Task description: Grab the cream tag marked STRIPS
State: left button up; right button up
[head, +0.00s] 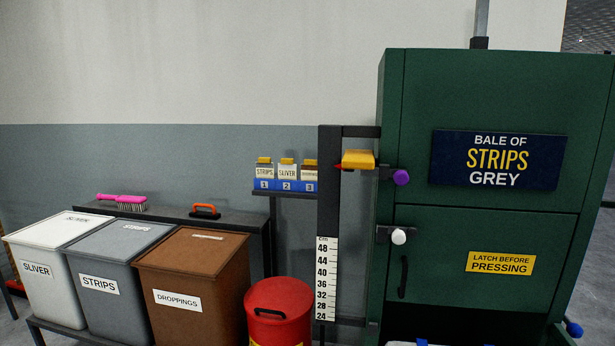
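The cream tag marked STRIPS (264,173) stands upright in the leftmost slot, numbered 1, of a small blue rack (276,187). It has a yellow top edge. A cream tag marked SLIVER (287,173) stands in slot 2. Neither of my grippers shows in the head view.
The rack sits on a small shelf beside a dark post with a cm scale (326,280). A green press (480,250) fills the right. Lidded bins marked SLIVER (40,292), STRIPS (103,309) and DROPPINGS (180,325) and a red drum (278,318) stand below.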

aim_at(264, 168)
jog(key=i+j+z, duration=0.15)
jog(key=i+j, duration=0.55)
jog(key=i+j+z, duration=0.15)
jog(key=i+j, duration=0.45)
jog(key=j, duration=0.25)
